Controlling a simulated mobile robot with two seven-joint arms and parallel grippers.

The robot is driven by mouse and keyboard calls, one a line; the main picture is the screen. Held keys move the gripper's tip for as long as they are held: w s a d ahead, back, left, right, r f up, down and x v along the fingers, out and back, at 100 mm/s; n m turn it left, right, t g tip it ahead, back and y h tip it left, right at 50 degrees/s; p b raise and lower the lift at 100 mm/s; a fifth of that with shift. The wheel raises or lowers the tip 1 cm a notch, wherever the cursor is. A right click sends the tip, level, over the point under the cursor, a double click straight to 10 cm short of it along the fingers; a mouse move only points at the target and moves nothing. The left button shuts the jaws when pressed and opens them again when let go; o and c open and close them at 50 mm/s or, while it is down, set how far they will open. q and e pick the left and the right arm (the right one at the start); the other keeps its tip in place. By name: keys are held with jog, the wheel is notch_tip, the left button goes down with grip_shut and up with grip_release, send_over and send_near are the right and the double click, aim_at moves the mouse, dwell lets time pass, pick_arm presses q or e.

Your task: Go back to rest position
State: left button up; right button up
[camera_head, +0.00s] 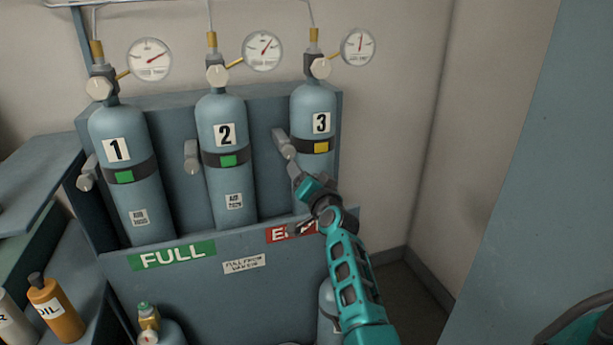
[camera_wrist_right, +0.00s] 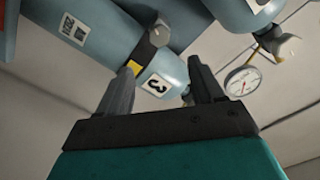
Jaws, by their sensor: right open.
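My right arm reaches up from the lower right in the head view. Its gripper (camera_head: 296,168) is in front of cylinder 3 (camera_head: 314,107), beside the grey handle (camera_head: 283,140) at that cylinder's left. In the right wrist view the gripper (camera_wrist_right: 160,88) has its two fingers spread, with nothing gripped between them. Cylinder 3 (camera_wrist_right: 168,72) shows beyond the fingers, with its black strap and yellow tag. The arm hides part of cylinder 3's lower body and part of the red sign (camera_head: 283,233). My left gripper is not in view.
Cylinder 1 (camera_head: 115,190) and cylinder 2 (camera_head: 225,185) stand in the same blue rack (camera_head: 190,290), with gauges above. A green FULL sign (camera_head: 172,255) is on the rack's front. An orange oil bottle (camera_head: 56,312) stands at lower left. A blue panel (camera_head: 540,190) stands at right.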

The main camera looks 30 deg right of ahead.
dwell(0.4)
jog(key=s+a+f+n+g+y, duration=0.2)
jog(key=s+a+f+n, duration=0.2)
jog(key=s, duration=0.7)
jog(key=s+a+f+n+g+y, duration=0.2)
jog(key=s+a+f+n, duration=0.2)
jog(key=s+a+f, duration=0.5)
jog(key=s+a+f+n+g+y, duration=0.2)
jog(key=s+a+f+n, duration=0.3)
jog(key=s+f, duration=0.5)
jog(key=s+a, duration=0.1)
jog(key=s, duration=0.2)
jog(key=shift+a+g, duration=0.25)
jog(key=shift+g, duration=0.15)
jog(key=shift+f, duration=0.1)
